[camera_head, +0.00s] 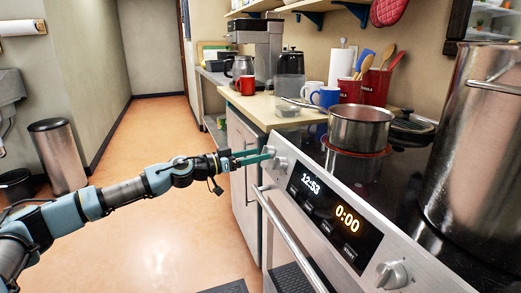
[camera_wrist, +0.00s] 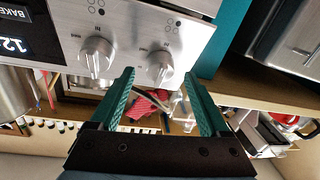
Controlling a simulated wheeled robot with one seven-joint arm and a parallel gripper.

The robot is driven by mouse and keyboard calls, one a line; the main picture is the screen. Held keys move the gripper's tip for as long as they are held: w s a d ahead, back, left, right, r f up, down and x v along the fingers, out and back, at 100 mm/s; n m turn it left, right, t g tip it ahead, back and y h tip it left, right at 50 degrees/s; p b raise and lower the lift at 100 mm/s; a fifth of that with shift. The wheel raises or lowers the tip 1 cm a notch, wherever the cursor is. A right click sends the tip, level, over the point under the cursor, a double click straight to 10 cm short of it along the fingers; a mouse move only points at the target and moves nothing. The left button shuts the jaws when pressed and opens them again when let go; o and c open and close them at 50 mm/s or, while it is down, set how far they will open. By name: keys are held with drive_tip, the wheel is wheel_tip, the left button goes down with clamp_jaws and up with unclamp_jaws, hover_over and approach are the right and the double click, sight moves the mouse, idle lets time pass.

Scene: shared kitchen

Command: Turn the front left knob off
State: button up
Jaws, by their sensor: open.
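The stove's sloped silver control panel (camera_head: 330,222) has two knobs at its far left end: one knob (camera_head: 281,164) and another partly hidden behind my fingertips. In the wrist view these are a left knob (camera_wrist: 97,57) and a right knob (camera_wrist: 160,67). My gripper (camera_head: 267,155) is open, with its teal fingers at this end of the panel. In the wrist view, my gripper (camera_wrist: 160,76) has the right knob between its fingertips, and the left knob is outside them. Contact cannot be told. A burner (camera_head: 356,151) glows red under a steel pot (camera_head: 360,128).
A large steel stockpot (camera_head: 478,150) stands at the right of the cooktop. Another knob (camera_head: 392,275) is past the lit display (camera_head: 333,209). The oven handle (camera_head: 290,238) juts out below. Mugs and utensils crowd the counter behind.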

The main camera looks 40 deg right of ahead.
drive_tip(key=shift+x, duration=0.9)
clamp_jaws()
